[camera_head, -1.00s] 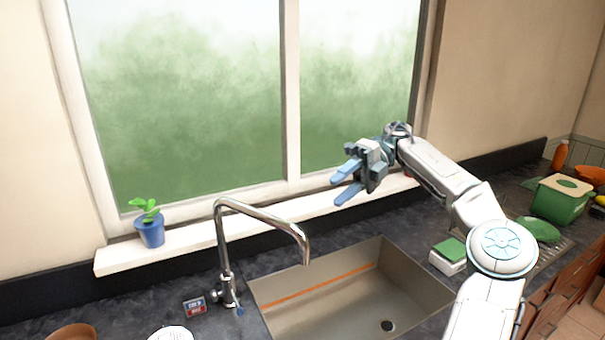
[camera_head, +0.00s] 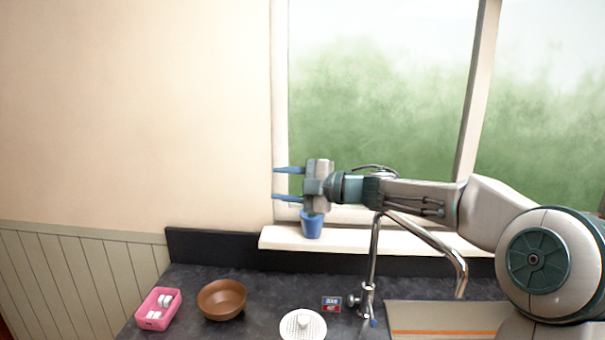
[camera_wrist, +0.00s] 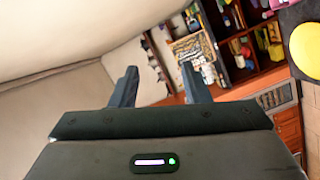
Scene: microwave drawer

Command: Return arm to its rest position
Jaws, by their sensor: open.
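My gripper (camera_head: 274,184) is open and empty in the head view, its two blue fingers pointing left. It is held up in front of the window's lower left corner, above the counter. In that view it overlaps the top of the blue plant pot (camera_head: 312,226) on the sill and hides most of the plant. My arm stretches across from the right at about the height of the sill. In the wrist view the two dark fingers (camera_wrist: 157,82) stand apart with nothing between them.
The sink (camera_head: 450,318) and faucet (camera_head: 372,265) lie below my arm. The wrist view shows shelves (camera_wrist: 240,45) with several items.

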